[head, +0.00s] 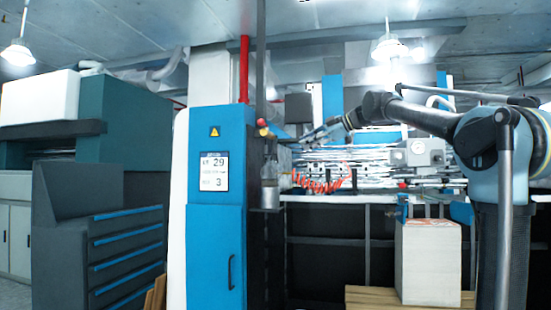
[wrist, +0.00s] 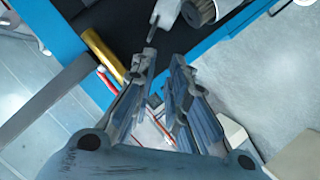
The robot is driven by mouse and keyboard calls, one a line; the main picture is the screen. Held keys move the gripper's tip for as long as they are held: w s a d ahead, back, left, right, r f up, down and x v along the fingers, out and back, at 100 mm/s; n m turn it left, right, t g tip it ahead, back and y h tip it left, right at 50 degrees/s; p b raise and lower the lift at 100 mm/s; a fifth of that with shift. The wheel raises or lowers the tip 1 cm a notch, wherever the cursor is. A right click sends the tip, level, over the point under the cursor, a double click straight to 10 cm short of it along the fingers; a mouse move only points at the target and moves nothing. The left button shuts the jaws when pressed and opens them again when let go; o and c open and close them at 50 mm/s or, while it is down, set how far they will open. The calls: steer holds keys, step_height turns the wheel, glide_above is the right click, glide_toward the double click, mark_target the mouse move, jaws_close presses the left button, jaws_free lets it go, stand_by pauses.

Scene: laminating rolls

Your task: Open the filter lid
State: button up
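My gripper (head: 318,134) is stretched out to the left in the head view, right of a small filter-like unit (head: 269,173) with a clear bowl on the blue cabinet's side. I cannot clearly make out a separate lid on this unit. In the wrist view, my gripper's two fingers (wrist: 161,60) stand apart with a narrow gap and nothing between them. A yellow cylinder (wrist: 103,54) lies beyond the left finger. A white part (wrist: 165,12) and a grey ribbed cylinder (wrist: 198,11) show at the top. I cannot tell whether any of these is the filter.
The blue cabinet (head: 216,230) with a label stands left of the gripper. A coiled orange hose (head: 325,183) hangs nearby. A white stack (head: 428,262) stands on a pallet (head: 375,297) at lower right.

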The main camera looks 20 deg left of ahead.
glide_above(271, 168)
steer(key=s+d, duration=0.3)
steer(key=s, duration=0.1)
steer(key=shift+m, duration=0.3)
step_height(271, 168, down, 4)
steer(key=shift+s+a+f, duration=0.1)
steer(key=shift+s, duration=0.05)
jaws_close()
